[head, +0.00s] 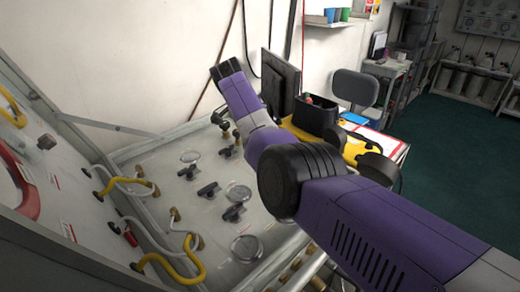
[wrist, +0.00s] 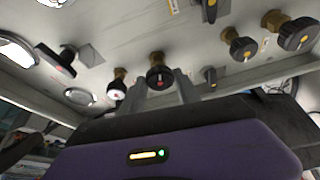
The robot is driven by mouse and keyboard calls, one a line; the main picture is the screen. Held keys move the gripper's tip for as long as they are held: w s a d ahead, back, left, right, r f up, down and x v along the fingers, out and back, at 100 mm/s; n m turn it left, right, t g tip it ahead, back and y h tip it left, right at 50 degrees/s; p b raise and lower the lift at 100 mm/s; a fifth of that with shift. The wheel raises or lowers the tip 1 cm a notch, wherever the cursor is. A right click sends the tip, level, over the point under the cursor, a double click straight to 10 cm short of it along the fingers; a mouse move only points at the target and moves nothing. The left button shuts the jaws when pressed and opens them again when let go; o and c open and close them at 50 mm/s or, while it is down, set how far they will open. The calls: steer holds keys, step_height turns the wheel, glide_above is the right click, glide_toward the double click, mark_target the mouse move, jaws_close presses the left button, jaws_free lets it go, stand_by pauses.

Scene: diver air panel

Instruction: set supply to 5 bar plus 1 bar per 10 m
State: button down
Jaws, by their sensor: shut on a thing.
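The air panel (head: 160,215) carries round gauges (head: 238,193), black-handled valves and brass-stemmed knobs. The gauge readings are too small to make out. In the wrist view my gripper (wrist: 163,86) reaches up to the panel, its two pale fingers shut on a black round knob (wrist: 160,76) with a red mark on its face. Another black knob (wrist: 117,90) with a pale face sits just left of it. A small valve lever (wrist: 210,76) sits to its right.
Larger black knobs with yellow marks (wrist: 240,45) and a black T-handle (wrist: 62,62) are close by on the panel. Yellow and white hoses (head: 182,262) loop over the panel's left part. A monitor (head: 281,82) and black bin (head: 315,116) stand beyond.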

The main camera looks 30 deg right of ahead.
steer(key=shift+r+m+b, duration=0.1)
steer(key=shift+m+b, duration=0.4)
steer(key=shift+b, duration=0.2)
steer(key=c, duration=0.9)
jaws_free()
steer(key=shift+g, duration=0.3)
steer(key=b+v, duration=0.1)
steer(key=v, duration=0.6)
steer(key=shift+a+r, duration=0.1)
steer(key=shift+r, duration=0.25)
